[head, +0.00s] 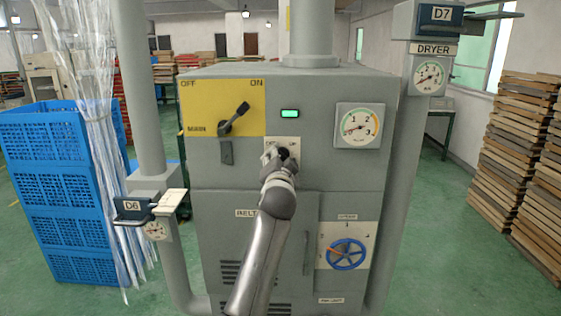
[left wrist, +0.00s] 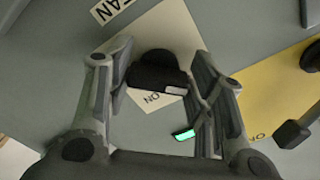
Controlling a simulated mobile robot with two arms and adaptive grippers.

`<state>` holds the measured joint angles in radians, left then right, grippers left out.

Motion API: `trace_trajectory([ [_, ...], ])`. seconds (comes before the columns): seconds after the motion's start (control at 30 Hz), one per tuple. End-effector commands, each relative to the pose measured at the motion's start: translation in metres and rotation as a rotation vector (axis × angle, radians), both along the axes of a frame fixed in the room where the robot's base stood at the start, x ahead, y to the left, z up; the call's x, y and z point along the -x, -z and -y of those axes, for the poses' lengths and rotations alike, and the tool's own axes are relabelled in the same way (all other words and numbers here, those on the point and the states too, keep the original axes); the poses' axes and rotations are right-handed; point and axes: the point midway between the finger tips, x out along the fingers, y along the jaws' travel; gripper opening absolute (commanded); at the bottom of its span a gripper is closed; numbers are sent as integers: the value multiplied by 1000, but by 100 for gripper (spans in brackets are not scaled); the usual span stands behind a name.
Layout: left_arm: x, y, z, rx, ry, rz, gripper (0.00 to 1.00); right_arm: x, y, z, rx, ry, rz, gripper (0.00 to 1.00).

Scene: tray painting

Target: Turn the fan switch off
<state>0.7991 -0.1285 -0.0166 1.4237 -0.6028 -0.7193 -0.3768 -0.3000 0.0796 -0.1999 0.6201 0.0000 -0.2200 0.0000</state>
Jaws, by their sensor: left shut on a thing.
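The fan switch is a black knob (left wrist: 157,72) with a white mark on its edge, on a cream plate (left wrist: 178,28) in the left wrist view. An ON label (left wrist: 152,99) shows beside the white mark, and a partly cut-off FAN label (left wrist: 110,9) is above the plate. My left gripper (head: 280,153) is at the front of the grey machine and covers most of this plate in the head view. In the left wrist view its two fingers are on either side of the knob, shut on it. My right gripper is not in view.
A green lamp (head: 290,113) is lit above the gripper. A gauge (head: 360,126) is to the right, and a blue handwheel (head: 346,254) lower down.

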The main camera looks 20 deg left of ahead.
Motion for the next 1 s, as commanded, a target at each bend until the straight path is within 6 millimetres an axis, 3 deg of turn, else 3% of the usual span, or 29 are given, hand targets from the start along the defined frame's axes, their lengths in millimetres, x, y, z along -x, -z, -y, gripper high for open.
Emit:
trace_trajectory([
  [0.03, 0, 2, 0, 5, 0, -4, 25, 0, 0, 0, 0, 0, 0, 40],
  [0.07, 0, 3, 0, 5, 0, -4, 51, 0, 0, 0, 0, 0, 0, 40],
  [0.2, 0, 2, 0, 4, 0, -3, 69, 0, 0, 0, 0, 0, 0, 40],
  [0.67, 6, 1, 2, 1, 1, 0, 71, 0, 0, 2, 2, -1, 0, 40],
  [1.0, 52, 2, 15, 3, 1, -1, 71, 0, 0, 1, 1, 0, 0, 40],
])
